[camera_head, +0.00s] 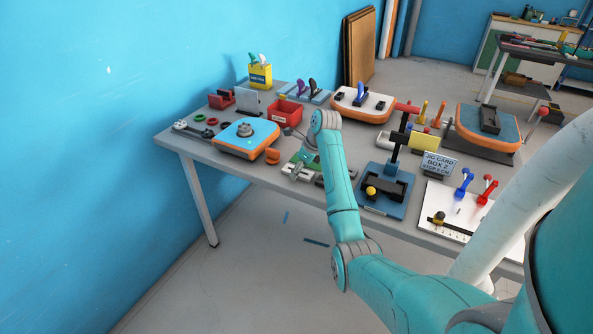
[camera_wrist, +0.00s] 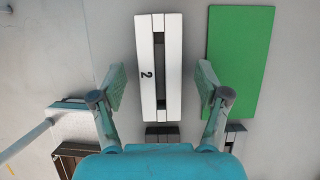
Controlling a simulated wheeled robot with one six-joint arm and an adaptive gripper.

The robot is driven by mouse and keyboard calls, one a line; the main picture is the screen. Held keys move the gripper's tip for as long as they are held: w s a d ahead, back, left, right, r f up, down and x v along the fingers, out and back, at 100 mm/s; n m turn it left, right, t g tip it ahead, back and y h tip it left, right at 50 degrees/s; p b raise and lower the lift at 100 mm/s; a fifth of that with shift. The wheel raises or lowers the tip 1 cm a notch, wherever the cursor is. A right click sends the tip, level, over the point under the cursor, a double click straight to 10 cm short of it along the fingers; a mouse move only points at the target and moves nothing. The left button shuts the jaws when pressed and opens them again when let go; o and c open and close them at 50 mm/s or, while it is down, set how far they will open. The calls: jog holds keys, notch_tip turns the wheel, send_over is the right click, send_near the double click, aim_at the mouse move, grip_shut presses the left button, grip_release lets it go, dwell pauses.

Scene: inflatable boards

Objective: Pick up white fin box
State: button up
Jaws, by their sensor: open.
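In the wrist view, the white fin box (camera_wrist: 146,50) is a long narrow white block with a dark slot down its middle and a black 2 on its side. It lies on the grey table, lengthwise in the picture. My gripper (camera_wrist: 161,84) is open, with one finger to the left of the box and one to the right, and clear gaps show on both sides. In the head view my gripper (camera_head: 303,164) is over the front edge area of the table, and the small pale pieces there are too small to tell apart.
A green sheet (camera_wrist: 240,62) lies right of the box. A dark fin box (camera_wrist: 162,131) sits just below it in the wrist view. In the head view, an orange-edged blue board (camera_head: 232,141), a red bin (camera_head: 285,114) and a blue-based stand (camera_head: 385,200) surround the spot.

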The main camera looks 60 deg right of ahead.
jog(key=shift+r, duration=0.1)
jog(key=c, duration=1.3)
jog(key=shift+o, duration=0.2)
